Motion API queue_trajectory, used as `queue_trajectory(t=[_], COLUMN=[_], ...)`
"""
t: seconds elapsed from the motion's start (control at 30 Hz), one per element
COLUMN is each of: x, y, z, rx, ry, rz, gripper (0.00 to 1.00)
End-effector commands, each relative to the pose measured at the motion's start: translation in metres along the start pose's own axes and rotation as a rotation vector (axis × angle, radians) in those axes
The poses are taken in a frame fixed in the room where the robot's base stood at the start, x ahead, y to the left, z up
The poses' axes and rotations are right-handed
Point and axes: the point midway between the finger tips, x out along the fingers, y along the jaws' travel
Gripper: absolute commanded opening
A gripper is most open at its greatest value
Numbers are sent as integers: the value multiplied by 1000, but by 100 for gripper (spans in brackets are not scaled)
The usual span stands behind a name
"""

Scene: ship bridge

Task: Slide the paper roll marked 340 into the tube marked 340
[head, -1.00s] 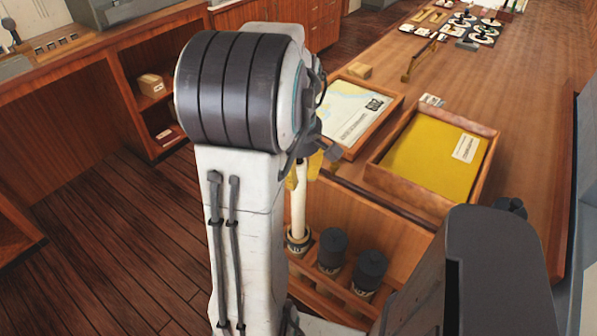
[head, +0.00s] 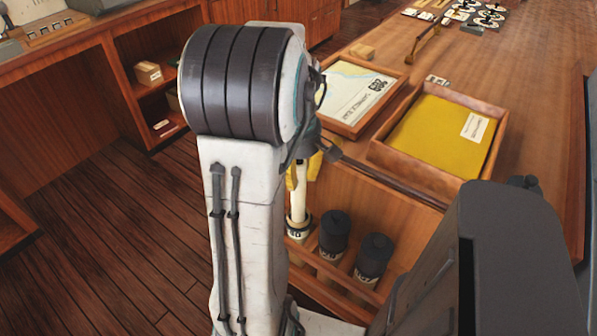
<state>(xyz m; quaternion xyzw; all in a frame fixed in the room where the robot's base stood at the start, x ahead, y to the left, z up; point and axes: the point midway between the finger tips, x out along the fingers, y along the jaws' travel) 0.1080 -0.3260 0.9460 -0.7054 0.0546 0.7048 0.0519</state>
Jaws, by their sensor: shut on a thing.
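The cream paper roll (head: 298,203) stands upright in the head view, just right of my arm. My gripper (head: 303,170), with yellow fingers, is shut on its upper part and is partly hidden by my arm. The lower end of the roll is at the mouth of an open tube (head: 299,229) with a white label. The end seems to be inside the rim, but how deep I cannot tell. The marking on the roll does not show, and the tube's label is too small to read surely.
Two black capped tubes (head: 334,235) (head: 374,258) stand right of the open tube in a wooden rack (head: 328,272). A chart tray (head: 357,98) and a tray with a yellow folder (head: 452,128) lie on the desk behind. Open floor (head: 110,240) is at left.

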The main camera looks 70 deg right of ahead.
Motion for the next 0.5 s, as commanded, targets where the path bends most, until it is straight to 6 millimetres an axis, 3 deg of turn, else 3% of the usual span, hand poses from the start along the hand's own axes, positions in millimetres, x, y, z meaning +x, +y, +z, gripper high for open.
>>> queue_trajectory(t=[0.5], x=[40], y=[0], z=[0], rx=[0], ry=[0], rz=[-1], gripper=[0])
